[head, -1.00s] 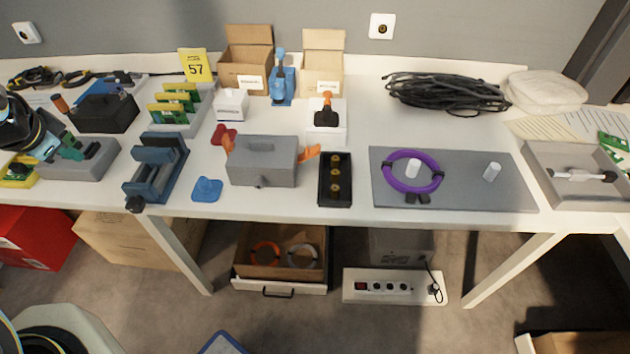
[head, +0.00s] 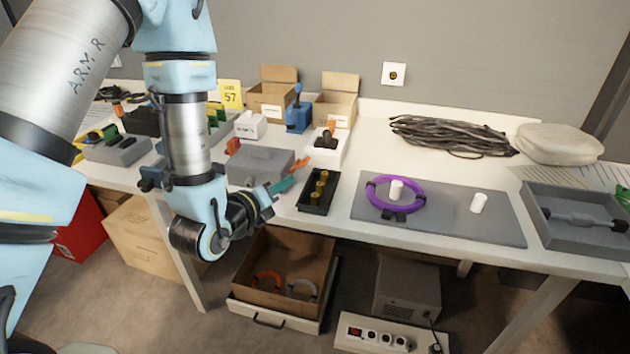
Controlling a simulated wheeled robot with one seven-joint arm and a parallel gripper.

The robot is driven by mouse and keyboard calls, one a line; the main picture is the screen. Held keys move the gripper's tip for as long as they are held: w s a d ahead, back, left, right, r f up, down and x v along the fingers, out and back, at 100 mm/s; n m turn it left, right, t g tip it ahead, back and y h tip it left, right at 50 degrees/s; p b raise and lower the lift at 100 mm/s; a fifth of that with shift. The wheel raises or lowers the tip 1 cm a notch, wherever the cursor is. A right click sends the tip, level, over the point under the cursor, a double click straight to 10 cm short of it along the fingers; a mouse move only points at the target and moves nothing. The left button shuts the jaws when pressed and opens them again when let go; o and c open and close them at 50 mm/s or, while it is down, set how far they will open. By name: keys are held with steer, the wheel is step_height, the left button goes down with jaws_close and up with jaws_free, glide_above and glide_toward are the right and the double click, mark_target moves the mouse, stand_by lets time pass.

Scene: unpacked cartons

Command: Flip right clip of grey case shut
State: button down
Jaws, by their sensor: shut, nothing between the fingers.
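The grey case (head: 262,158) sits lidded on the white bench, left of the black tray. Its orange right clip (head: 301,164) sticks outward from the case's right side. The orange left clip (head: 232,146) also stands out from the left side. My gripper (head: 290,182) is shut and empty, its teal fingers pointing right. In the picture its tips lie just below the right clip, at the case's front right corner. I cannot tell whether they touch the clip. My wrist hides part of the bench left of the case.
The black tray (head: 305,203) with brass-coloured pieces stands close right of my fingertips. Behind it is a white box (head: 335,146) with a black and orange item. Farther right a purple ring (head: 376,204) lies on a grey mat (head: 450,222). An open drawer (head: 262,315) is below.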

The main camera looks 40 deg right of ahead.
mark_target(298, 164)
steer(key=shift+d, duration=0.1)
steer(key=shift+w+d+f+b, duration=0.1)
steer(key=shift+d+f+b, duration=0.1)
steer(key=shift+b, duration=0.1)
steer(key=p+x, duration=0.1)
steer(key=x, duration=0.8)
steer(key=shift+w+d+r, duration=0.1)
steer(key=shift+d+r, duration=0.05)
steer(key=shift+d, duration=0.1)
steer(key=shift+a+r+b, duration=0.1)
steer(key=shift+b, duration=0.35)
